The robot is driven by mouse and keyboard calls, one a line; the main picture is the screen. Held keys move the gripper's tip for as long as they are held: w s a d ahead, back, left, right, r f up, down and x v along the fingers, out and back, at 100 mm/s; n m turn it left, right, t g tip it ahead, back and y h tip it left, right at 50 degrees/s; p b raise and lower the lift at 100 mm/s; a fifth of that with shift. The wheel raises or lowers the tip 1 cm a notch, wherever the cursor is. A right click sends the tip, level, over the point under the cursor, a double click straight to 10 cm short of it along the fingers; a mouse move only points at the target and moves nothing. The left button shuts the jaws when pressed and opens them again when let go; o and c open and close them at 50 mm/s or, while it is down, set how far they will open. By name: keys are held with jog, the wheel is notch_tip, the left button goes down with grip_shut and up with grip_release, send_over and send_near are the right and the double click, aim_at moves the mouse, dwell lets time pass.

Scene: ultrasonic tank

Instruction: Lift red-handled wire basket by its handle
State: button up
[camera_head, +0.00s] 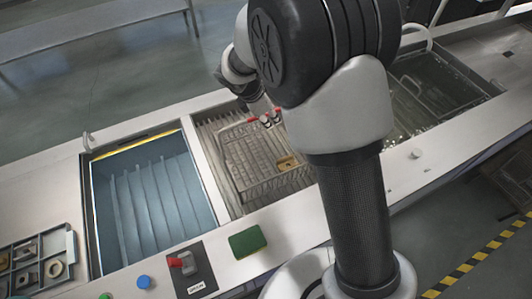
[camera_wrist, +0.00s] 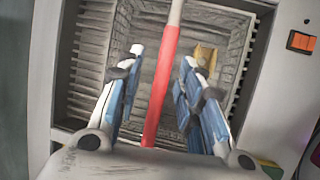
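The wire basket (camera_head: 250,150) sits in the ribbed middle basin of the bench. In the wrist view its wire mesh (camera_wrist: 190,30) lies below my gripper, with a small brass-coloured part (camera_wrist: 205,55) inside. Its red handle (camera_wrist: 160,90) runs between my two blue-padded fingers, with a visible gap on each side. My gripper (camera_wrist: 162,60) is open around the handle and I see no finger touching it. In the head view red pieces of the handle (camera_head: 253,120) show at my fingers, and my arm covers part of the basket's right side.
A blue liquid-filled tank (camera_head: 91,200) is to the left, and a basin with clear liquid (camera_head: 440,75) to the right. On the bench are a parts tray (camera_head: 72,245), a green sponge (camera_head: 247,242), a red-lever switch (camera_head: 183,264) and a blue button (camera_head: 144,282).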

jog(key=shift+f, duration=0.2)
dwell(0.6)
grip_shut()
dwell(0.4)
